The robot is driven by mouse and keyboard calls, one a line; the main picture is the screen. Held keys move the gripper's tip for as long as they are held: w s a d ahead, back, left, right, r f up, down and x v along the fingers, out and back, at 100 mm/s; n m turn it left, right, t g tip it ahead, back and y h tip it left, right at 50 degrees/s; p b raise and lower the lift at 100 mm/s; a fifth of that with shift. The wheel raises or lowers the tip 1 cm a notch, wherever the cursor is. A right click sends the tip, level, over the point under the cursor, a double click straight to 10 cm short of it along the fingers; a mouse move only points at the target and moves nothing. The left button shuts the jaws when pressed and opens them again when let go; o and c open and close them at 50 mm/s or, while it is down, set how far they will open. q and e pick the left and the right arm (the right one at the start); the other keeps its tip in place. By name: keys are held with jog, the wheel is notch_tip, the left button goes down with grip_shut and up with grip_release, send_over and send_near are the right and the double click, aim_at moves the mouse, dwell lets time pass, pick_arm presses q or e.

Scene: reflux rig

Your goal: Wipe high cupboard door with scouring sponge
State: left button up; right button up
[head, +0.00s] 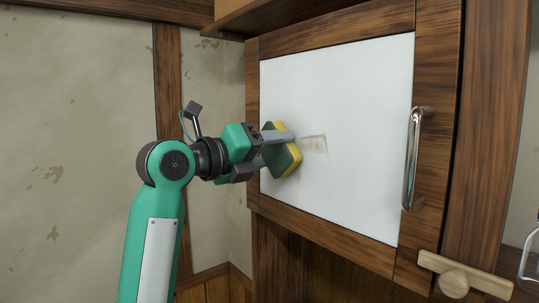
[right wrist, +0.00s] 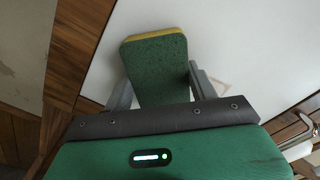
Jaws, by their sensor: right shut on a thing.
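The high cupboard door (head: 345,90) is a white panel in a brown wooden frame with a metal bar handle (head: 411,160) on its right side. A faint brownish smudge (head: 314,144) is on the panel, left of its middle. My right gripper (head: 277,148) is shut on the green and yellow scouring sponge (head: 284,161), at the left part of the panel, just left of the smudge. The sponge's yellow side faces the door; I cannot tell whether it touches. In the right wrist view the sponge (right wrist: 157,70) sits between the two fingers. My left gripper is not in view.
A wooden turn latch (head: 463,274) sticks out at the door's lower right. A wooden ledge (head: 280,14) juts out above the door. A stained plaster wall (head: 75,120) with a wooden post is on the left. The panel right of the smudge is clear up to the handle.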

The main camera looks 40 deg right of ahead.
aim_at(309, 150)
jog(key=shift+r, duration=0.35)
jog(key=shift+s+a+f+b, duration=0.15)
jog(key=shift+s+b, duration=0.25)
jog(key=shift+s, duration=0.55)
jog(key=shift+s+a+b, duration=0.1)
jog(key=shift+s+b, duration=0.2)
jog(key=shift+s, duration=0.9)
jog(key=shift+s+b, duration=0.35)
jog(key=shift+s, duration=0.55)
jog(key=shift+s+a+b, duration=0.2)
jog(key=shift+s+b, duration=0.1)
jog(key=shift+s, duration=1.05)
jog(key=shift+s+a+b, duration=0.15)
jog(key=shift+s+b, duration=0.15)
jog(key=shift+s, duration=1)
jog(key=shift+w+d, duration=0.15)
jog(key=shift+w, duration=1.1)
jog(key=shift+w+d, duration=0.1)
jog(key=shift+w, duration=1.15)
jog(key=shift+w+d, duration=0.2)
jog(key=shift+w, duration=1.35)
jog(key=shift+w+d, duration=0.2)
jog(key=shift+w, duration=1.35)
jog(key=shift+a, duration=0.1)
